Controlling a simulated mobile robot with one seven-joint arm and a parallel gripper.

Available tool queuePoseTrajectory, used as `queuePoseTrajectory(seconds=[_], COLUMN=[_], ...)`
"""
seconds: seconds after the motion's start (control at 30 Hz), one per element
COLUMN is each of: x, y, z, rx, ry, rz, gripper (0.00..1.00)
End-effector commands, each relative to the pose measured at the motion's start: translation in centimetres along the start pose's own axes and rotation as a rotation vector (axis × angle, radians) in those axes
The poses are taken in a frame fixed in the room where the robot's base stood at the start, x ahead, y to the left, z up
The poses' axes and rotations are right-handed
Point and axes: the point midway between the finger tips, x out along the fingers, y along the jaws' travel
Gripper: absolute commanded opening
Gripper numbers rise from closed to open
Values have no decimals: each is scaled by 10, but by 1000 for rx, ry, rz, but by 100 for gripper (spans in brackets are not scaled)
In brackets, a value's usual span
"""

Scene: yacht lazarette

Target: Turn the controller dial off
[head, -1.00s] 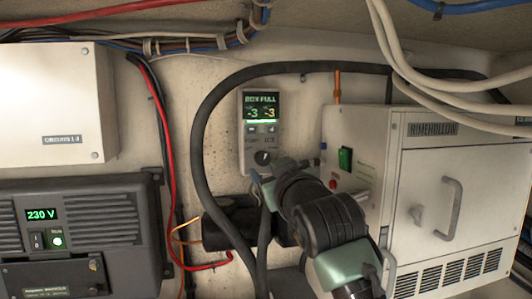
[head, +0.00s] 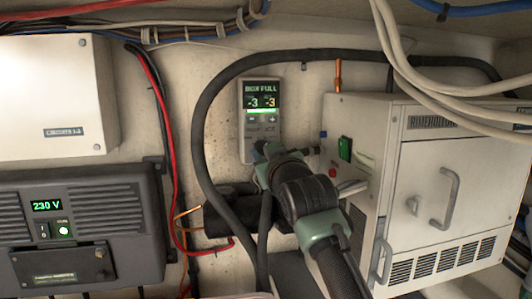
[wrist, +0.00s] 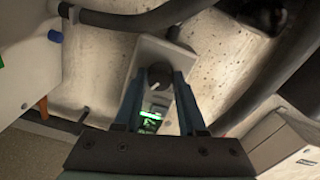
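The controller (head: 247,140) is a grey upright box on the back wall. Its lit display reads BOX FULL with -3 and -3, with a green bar below. In the head view my gripper (head: 264,152) is at the controller's lower end and hides the dial. In the wrist view the dark round dial (wrist: 160,73) with a pale pointer mark is on the controller face (wrist: 150,50). My gripper's two blue fingers (wrist: 159,80) stand either side of the dial, open around it. I cannot tell whether they touch it.
A thick black hose (head: 207,105) loops around the controller. A white cabinet (head: 420,160) with handle, green switch and red button stands close right. A 230 V unit (head: 90,225) and a white circuit box (head: 60,90) are left. Red cable (head: 168,140) runs between.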

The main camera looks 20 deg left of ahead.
Motion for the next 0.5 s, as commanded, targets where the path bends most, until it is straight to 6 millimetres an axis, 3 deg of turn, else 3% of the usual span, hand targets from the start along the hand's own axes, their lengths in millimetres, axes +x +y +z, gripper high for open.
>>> queuePoseTrajectory(seconds=[0.03, 0.2, 0.5], x=[0, 0, 0], y=[0, 0, 0], z=[0, 0, 1], rx=[0, 0, -18], ry=[0, 0, -1], rz=[0, 0, -1], gripper=[27, 0, 0])
